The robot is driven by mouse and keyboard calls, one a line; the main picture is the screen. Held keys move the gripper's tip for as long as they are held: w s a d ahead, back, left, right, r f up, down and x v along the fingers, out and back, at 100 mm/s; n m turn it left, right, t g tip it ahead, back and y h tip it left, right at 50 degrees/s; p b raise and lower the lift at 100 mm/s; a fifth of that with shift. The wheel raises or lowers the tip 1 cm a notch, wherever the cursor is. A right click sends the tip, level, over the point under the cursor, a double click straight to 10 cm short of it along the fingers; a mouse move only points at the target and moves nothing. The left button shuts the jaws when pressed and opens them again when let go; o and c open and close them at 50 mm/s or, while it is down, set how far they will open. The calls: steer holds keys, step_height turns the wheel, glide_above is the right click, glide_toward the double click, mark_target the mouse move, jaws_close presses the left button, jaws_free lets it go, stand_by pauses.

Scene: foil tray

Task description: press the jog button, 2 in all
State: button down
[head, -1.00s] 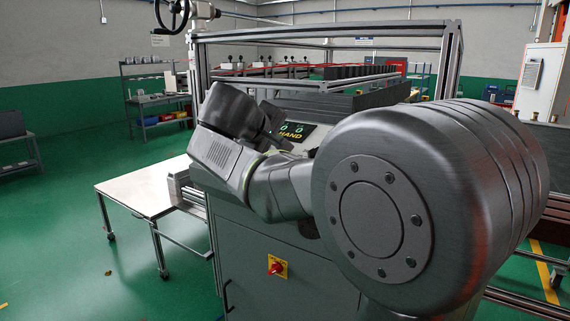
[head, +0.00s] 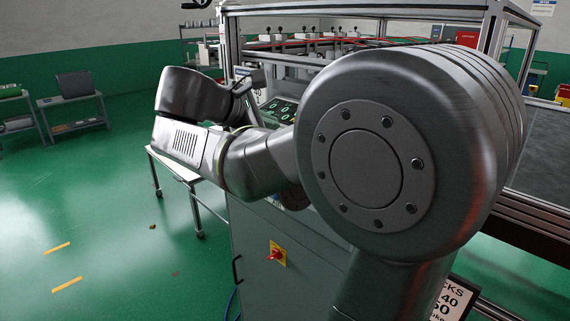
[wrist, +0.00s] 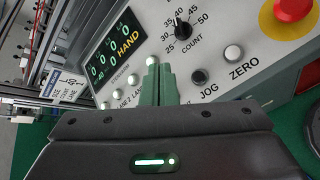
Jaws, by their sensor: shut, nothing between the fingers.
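The jog button (wrist: 199,76) is a small dark round button above the word JOG on the light control panel in the wrist view. My gripper (wrist: 159,70) is shut and empty, its green-grey fingers together. In the picture its tips lie left of the jog button, just below a white round button or lamp (wrist: 152,60); I cannot tell whether they touch the panel. The panel display (wrist: 118,48) reads zeros and HAND. In the head view the display (head: 280,110) shows behind my arm, and the jog button is hidden there.
A pale zero button (wrist: 232,53) sits right of the jog button. A count knob (wrist: 183,29) and a red emergency stop (wrist: 296,8) are farther up. More white buttons or lamps (wrist: 121,93) run left. A red switch (head: 277,254) is on the cabinet front.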

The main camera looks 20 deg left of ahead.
steer(key=shift+f, duration=0.1)
steer(key=f+b, duration=0.2)
steer(key=w+f+b, duration=0.1)
steer(key=f+b, duration=0.1)
steer(key=w+d+f+b, duration=0.1)
steer(key=f+b, duration=0.1)
steer(key=f, duration=0.1)
steer(key=shift+b, duration=0.35)
steer(key=shift+w+f+b, duration=0.2)
steer(key=shift+f+b, duration=0.15)
steer(key=shift+f, duration=0.25)
stand_by(1.3)
steer(key=shift+w+d+f, duration=0.1)
steer(key=shift+f, duration=0.3)
steer(key=shift+w+f+b, duration=0.1)
steer(key=shift+f+b, duration=0.25)
steer(key=shift+f, duration=0.1)
stand_by(0.6)
steer(key=shift+r, duration=0.1)
steer(key=shift+s+r+p, duration=0.2)
steer(key=shift+r+p, duration=0.55)
steer(key=shift+p, duration=0.1)
